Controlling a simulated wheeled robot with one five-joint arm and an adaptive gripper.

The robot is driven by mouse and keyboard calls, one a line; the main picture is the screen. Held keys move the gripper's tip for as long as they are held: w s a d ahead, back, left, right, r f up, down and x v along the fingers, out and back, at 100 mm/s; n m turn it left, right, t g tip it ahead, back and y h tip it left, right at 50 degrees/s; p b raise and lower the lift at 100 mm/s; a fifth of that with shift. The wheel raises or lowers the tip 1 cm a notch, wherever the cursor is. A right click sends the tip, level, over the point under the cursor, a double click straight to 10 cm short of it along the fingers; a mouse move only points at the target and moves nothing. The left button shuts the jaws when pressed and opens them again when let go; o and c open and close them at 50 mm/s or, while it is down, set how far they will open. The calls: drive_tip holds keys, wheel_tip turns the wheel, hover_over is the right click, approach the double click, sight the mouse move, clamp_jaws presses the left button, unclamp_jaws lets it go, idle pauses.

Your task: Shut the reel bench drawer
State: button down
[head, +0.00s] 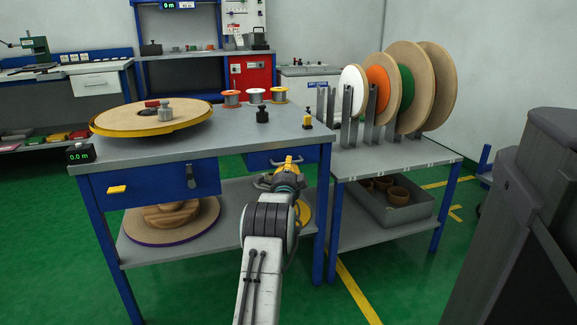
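The reel bench (215,150) stands ahead with a grey top and blue legs. Under its top on the left is a blue drawer front (150,186), with a yellow pull (117,189) at its left and a dark handle-like fitting (190,176) at its right. Another blue front (262,159) shows under the top on the right, partly behind my arm. I cannot tell clearly how far either front stands out. My gripper (288,170) is in front of the bench's right part, right of the left drawer front. Its fingers are too small and overlapped to judge.
A flat wooden reel (110,124), small spools (255,96) and weights stand on the bench top. A large reel (172,232) lies on its lower shelf. A reel rack table (390,160) stands close on the right. Green floor (45,235) is clear at left.

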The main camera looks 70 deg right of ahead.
drive_tip(key=c, duration=1.2)
unclamp_jaws()
drive_tip(key=shift+w, duration=0.1)
drive_tip(key=shift+f, duration=0.1)
drive_tip(key=shift+v, duration=5.95)
